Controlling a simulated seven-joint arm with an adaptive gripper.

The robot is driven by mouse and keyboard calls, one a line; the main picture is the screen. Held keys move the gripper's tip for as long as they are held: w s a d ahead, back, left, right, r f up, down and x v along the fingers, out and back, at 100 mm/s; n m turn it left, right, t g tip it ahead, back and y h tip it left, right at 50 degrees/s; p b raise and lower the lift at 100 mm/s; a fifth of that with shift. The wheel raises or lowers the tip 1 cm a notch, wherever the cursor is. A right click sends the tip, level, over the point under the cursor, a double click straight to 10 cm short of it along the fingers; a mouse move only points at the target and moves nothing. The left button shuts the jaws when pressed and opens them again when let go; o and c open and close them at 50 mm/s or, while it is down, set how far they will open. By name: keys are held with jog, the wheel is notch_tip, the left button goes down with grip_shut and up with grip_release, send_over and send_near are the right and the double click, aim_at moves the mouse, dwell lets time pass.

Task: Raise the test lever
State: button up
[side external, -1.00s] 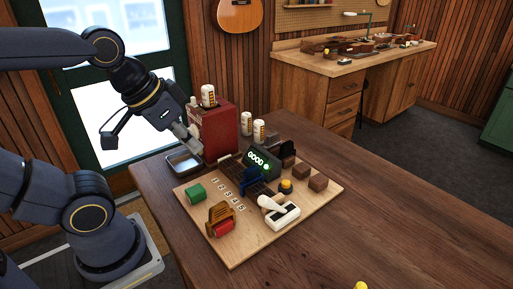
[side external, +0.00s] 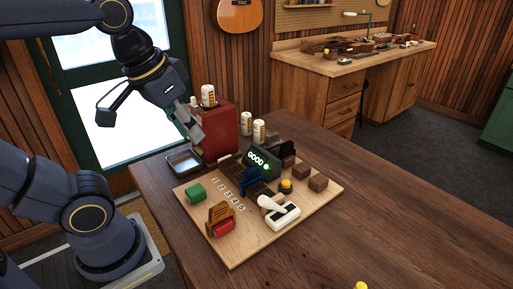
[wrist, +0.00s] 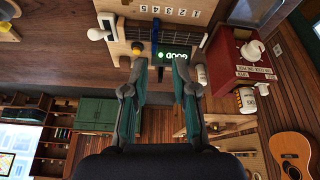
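On the wooden board (side external: 240,245) a white handle (side external: 269,203) slants up from a white-framed base (side external: 285,217). It looks like a lever, but no label confirms that it is the test lever. The white handle also shows at the top left of the wrist view (wrist: 98,34). A dark display box (side external: 263,160) reads "GOOD" in green. My gripper (side external: 197,131) is in front of the red box (side external: 222,135), behind the board and well away from the white handle. In the wrist view its two fingers (wrist: 158,88) are apart with nothing between them.
The red box has a white knob (side external: 193,102) near my gripper and a can (side external: 208,95) on top. A metal tray (side external: 184,161) lies beside it. More cans (side external: 259,130), a blue piece (side external: 250,181), a yellow button (side external: 286,186) and brown blocks (side external: 318,182) stand around.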

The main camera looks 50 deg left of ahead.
jog(key=o, duration=0.3)
jog(key=w+d+r+g, duration=0.3)
jog(key=w+d+r, duration=0.1)
jog(key=w+d, duration=0.2)
jog(key=shift+d+r+m, duration=0.35)
jog(key=shift+r+m, duration=0.05)
jog(key=m+g+y, duration=0.1)
jog(key=m, duration=0.1)
send_over(266, 201)
jog(key=d, duration=0.1)
notch_tip(266, 201, down, 3)
jog(key=f, duration=0.5)
jog(key=a+f, duration=0.1)
jog(key=f, duration=1)
jog(key=shift+w+a+f, duration=0.1)
jog(key=shift+w+a, duration=0.2)
jog(key=shift+a, duration=0.1)
grip_shut()
